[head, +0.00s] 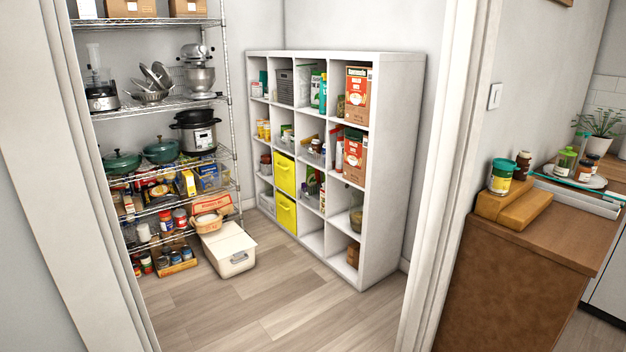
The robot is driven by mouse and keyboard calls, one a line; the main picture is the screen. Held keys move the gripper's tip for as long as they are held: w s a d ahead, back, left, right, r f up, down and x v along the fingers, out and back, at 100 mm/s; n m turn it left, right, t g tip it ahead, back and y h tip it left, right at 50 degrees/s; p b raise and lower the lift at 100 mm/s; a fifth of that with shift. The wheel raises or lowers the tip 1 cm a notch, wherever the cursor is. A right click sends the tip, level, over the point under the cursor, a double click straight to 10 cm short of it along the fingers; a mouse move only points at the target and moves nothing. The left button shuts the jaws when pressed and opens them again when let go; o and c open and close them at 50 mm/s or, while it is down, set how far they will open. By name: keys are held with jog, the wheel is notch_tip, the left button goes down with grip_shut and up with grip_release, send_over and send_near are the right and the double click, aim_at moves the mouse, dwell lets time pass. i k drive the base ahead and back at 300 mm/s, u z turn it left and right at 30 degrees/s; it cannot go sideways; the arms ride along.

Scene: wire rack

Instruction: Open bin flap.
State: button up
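A low white bin (236,262) stands on the pantry floor between the wire rack and the cube shelf. Its flat top (226,240) looks closed, and a grey handle (239,258) shows on its front. Two yellow bins, an upper one (285,174) and a lower one (286,212), sit one above the other in the cube shelf. Which bin carries the flap I cannot tell for sure. My gripper is not in view.
The wire rack (234,120) at left holds pots, appliances and food. The white cube shelf (392,150) stands along the back. A doorway frames the pantry, with its right jamb (440,170) near a brown counter (525,270). The wood floor (290,310) in front is clear.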

aim_at(236, 245)
jog(key=u, duration=0.15)
jog(key=i, duration=1)
jog(key=u, duration=0.4)
jog(key=i, duration=0.85)
jog(key=u, duration=0.6)
jog(key=i, duration=0.8)
jog(key=u, duration=0.65)
jog(key=i, duration=0.95)
jog(key=u, duration=0.3)
